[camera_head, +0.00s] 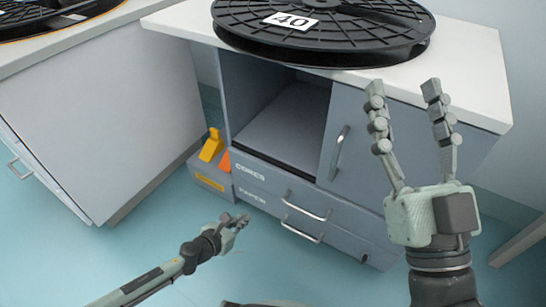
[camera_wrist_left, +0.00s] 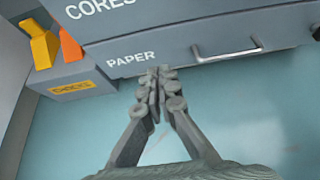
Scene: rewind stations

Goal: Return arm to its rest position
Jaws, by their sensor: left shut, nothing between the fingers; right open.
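My left gripper (camera_head: 240,221) is shut and empty, low over the floor in front of the grey cabinet. In the left wrist view its fingertips (camera_wrist_left: 158,76) meet just below the word PAPER on the lower drawer (camera_wrist_left: 170,52); I cannot tell whether they touch it. My right gripper (camera_head: 403,92) is open and empty, pointing up in front of the closed cabinet door (camera_head: 365,135) at the right. My left arm (camera_head: 150,283) reaches in from the bottom left.
A black reel marked 40 (camera_head: 330,35) lies on the white cabinet top (camera_head: 470,75). The cabinet has an open compartment (camera_head: 285,120). A grey box with an orange label (camera_head: 210,182) stands left of the drawers. Another counter (camera_head: 100,38) is at the left. Blue floor (camera_head: 150,240) is clear between.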

